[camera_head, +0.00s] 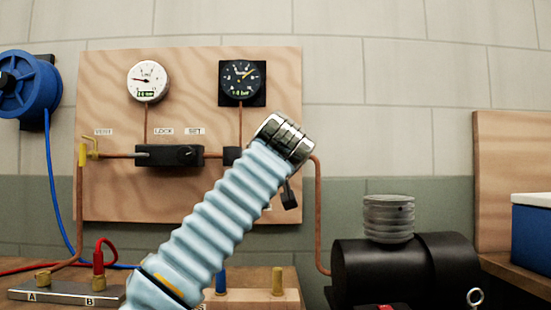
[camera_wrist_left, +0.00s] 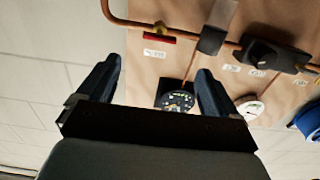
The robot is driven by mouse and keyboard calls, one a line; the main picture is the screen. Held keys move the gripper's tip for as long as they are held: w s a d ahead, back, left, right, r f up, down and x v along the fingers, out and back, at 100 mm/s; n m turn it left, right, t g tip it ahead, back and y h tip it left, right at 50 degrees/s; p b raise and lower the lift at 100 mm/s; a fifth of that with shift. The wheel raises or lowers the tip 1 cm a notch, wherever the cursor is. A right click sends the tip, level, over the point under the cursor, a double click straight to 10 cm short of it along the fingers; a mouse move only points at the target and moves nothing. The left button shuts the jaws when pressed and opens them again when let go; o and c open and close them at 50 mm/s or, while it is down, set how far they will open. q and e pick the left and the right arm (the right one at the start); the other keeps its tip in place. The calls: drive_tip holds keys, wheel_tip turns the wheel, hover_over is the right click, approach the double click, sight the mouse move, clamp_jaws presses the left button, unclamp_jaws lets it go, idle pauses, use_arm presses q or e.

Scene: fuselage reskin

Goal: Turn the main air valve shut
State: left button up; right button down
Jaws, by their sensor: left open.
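A red handle (camera_wrist_left: 153,38) lies along the copper pipe in the left wrist view, beside a small white label too blurred to read. I take it as the main air valve. In the head view my left arm hides that part of the board. My left gripper (camera_wrist_left: 158,67) is open and empty, its two dark fingers pointing toward the board with the red handle beyond and between them. In the head view only a small dark part of the gripper (camera_head: 290,196) shows below the wrist. My right gripper is not in view.
The wooden board (camera_head: 115,205) carries a white gauge (camera_head: 148,81), a black gauge (camera_head: 242,83), a black regulator block (camera_head: 170,155) and a yellow vent valve (camera_head: 90,150). A black cylinder (camera_head: 385,272) stands right. A blue hose reel (camera_head: 28,85) hangs left. A manifold (camera_head: 65,294) sits below.

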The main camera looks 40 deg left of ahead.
use_arm(q)
drive_tip(key=p+x, duration=0.7)
drive_tip(key=x, duration=0.6)
drive_tip(key=shift+w+a+r, duration=0.1)
drive_tip(key=shift+w+r, duration=0.05)
drive_tip(key=shift+r, duration=0.05)
drive_tip(key=shift+w+a+f, duration=0.15)
drive_tip(key=shift+w+a, duration=0.15)
drive_tip(key=shift+w, duration=0.05)
drive_tip(key=c, duration=1)
drive_tip(key=shift+c, duration=0.2)
